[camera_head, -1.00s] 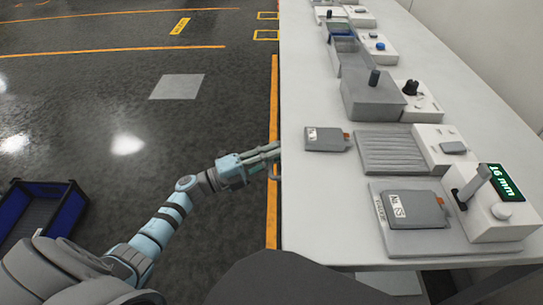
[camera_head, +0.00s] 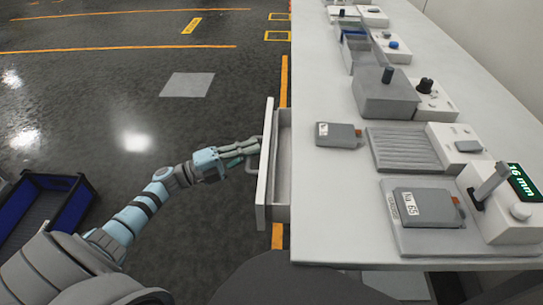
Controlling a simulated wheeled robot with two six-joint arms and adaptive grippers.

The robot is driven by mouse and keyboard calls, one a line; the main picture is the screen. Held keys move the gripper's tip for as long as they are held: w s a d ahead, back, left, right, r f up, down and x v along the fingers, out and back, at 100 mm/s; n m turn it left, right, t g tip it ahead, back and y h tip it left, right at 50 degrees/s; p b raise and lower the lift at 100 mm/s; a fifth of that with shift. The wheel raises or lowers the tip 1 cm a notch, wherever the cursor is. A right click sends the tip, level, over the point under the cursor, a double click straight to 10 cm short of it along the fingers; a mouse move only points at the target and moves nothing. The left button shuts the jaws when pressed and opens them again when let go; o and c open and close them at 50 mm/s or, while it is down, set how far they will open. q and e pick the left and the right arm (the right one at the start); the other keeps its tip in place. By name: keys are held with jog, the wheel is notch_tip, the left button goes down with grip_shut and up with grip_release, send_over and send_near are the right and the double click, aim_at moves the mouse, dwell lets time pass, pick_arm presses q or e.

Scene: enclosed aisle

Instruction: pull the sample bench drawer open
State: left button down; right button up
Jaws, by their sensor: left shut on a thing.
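The sample bench (camera_head: 335,210) has a white top and runs away from me on the right. Its drawer (camera_head: 265,190) stands partly out from the left side of the bench, with a white front panel and a grey inside. My left gripper (camera_head: 250,154) is shut on the drawer's handle (camera_head: 252,163) at the outer face of the front panel. Most of the drawer's inside is hidden under the bench top. My right gripper is not in view.
Grey sample blocks (camera_head: 428,207), a ribbed plate (camera_head: 405,149) and a gauge with a green display (camera_head: 522,182) stand on the bench. A blue crate (camera_head: 45,210) is on the floor at left. The floor left of the drawer is clear.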

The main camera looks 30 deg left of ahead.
pick_arm(q)
jog(key=s+a+b, duration=0.2)
jog(key=s+a, duration=0.1)
jog(key=a, duration=0.3)
jog(key=s+a+b, duration=0.2)
jog(key=s+a, duration=0.1)
jog(key=a, duration=0.4)
jog(key=shift+s+a, duration=0.15)
jog(key=shift+s, duration=0.1)
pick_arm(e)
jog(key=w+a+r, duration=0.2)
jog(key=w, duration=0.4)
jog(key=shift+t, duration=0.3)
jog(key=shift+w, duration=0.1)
pick_arm(q)
jog(key=c, duration=1.9)
grip_release()
jog(key=v, duration=0.7)
jog(key=shift+s+a+f, duration=0.1)
jog(key=shift+s+a, duration=0.05)
